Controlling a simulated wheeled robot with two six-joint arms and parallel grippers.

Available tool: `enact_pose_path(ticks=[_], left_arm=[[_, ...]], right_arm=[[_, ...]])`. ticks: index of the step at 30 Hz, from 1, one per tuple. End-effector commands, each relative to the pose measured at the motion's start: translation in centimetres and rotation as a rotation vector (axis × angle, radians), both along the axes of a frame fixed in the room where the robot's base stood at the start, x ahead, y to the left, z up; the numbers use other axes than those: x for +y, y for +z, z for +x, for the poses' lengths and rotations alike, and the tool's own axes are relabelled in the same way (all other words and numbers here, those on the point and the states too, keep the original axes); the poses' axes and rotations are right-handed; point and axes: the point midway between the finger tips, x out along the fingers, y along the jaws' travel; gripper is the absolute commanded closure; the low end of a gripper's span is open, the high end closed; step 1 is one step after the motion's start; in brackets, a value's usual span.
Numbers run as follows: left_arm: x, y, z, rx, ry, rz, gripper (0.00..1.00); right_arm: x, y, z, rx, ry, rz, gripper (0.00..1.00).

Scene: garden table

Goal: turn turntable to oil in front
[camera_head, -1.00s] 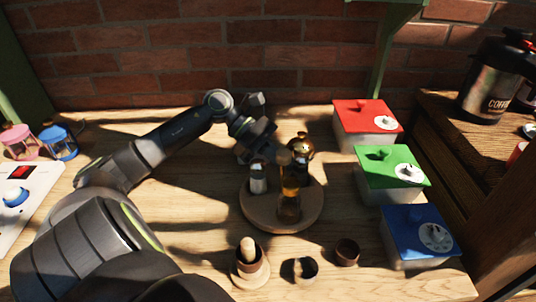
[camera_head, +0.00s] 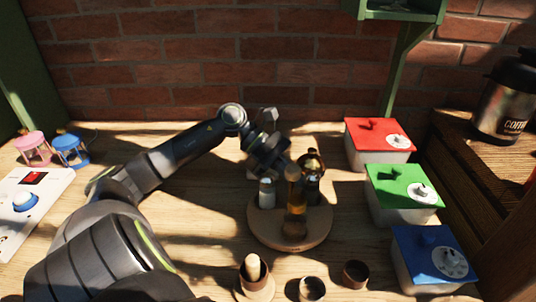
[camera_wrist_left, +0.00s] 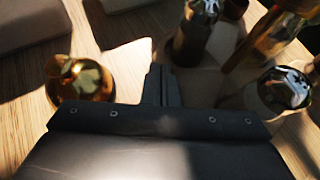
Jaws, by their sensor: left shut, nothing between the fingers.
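The round wooden turntable (camera_head: 262,232) stands mid-table in the head view. The amber oil bottle (camera_head: 295,208), tall with a wood-coloured top, stands at its near side. A white shaker (camera_head: 267,194) is at its left and a dark bottle (camera_head: 314,190) behind right. My left gripper (camera_head: 284,168) is shut and empty, low behind the oil bottle and between the other items. In the left wrist view its closed fingers (camera_wrist_left: 158,86) lie between a gold pot (camera_wrist_left: 84,82) and the metal-topped shaker (camera_wrist_left: 283,92). Contact cannot be told. The right gripper is out of view.
Red (camera_head: 374,135), green (camera_head: 402,186) and blue (camera_head: 433,257) lidded boxes line the right. Small wooden cups (camera_head: 355,274) stand in front. Pink (camera_head: 34,149) and blue (camera_head: 71,150) lanterns are at left. A brick wall closes the back.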

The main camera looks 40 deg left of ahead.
Motion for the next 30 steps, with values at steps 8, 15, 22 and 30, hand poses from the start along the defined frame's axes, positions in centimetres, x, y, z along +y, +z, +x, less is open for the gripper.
enact_pose_path(ticks=[8,15,22,30], left_arm=[[2.3,1.2,-0.5,0.003,0.003,0.005,1.00],[5.8,3.2,-1.4,0.005,0.004,0.006,1.00],[9.5,5.5,-2.3,0.004,0.005,0.005,1.00],[13.5,7.9,-3.3,0.003,0.005,0.003,1.00]], right_arm=[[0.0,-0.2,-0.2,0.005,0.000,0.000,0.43],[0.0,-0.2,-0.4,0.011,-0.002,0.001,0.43],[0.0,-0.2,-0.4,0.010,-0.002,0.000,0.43],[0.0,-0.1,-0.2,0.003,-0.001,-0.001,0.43]])
